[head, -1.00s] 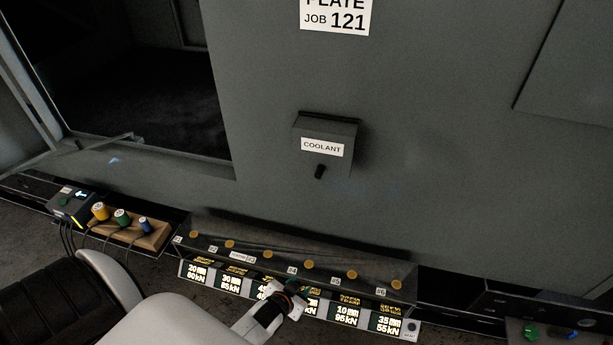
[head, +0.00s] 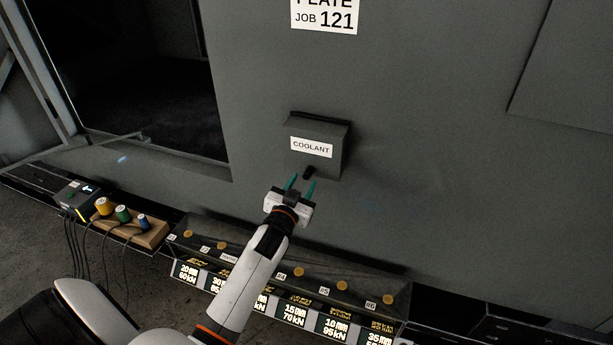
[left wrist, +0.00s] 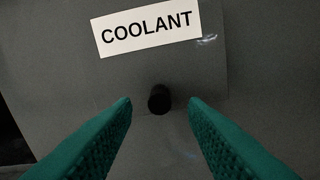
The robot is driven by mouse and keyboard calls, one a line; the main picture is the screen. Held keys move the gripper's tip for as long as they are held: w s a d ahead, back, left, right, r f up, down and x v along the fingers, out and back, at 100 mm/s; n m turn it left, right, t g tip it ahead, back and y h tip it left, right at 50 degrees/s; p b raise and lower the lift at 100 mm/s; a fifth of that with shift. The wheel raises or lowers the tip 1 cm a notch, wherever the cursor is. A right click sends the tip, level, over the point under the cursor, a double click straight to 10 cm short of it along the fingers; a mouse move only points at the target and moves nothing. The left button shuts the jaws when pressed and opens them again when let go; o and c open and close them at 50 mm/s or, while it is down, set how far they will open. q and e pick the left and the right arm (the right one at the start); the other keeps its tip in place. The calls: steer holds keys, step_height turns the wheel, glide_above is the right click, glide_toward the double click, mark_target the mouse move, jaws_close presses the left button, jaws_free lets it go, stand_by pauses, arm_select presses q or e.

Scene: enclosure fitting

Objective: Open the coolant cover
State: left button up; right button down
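The coolant cover (head: 325,141) is a grey box on the dark panel, labelled COOLANT, with a short black knob (head: 308,173) at its lower edge. The cover sits closed against the panel. My left gripper (head: 301,186) is just below the knob, its two teal fingers open and pointing up at it. In the left wrist view the knob (left wrist: 159,99) lies between and beyond the open fingertips, with the cover's label (left wrist: 147,27) above. The fingers do not touch the knob there. My right gripper is not in view.
A long ledge with several brass buttons and lit displays (head: 290,285) runs below the cover, under my left arm. A wooden block with yellow, green and blue knobs (head: 131,229) stands at left. A dark opening (head: 150,80) is at upper left.

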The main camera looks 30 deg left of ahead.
mark_target(307, 177)
arm_select(q)
steer(key=shift+x, duration=1.85)
jaws_close()
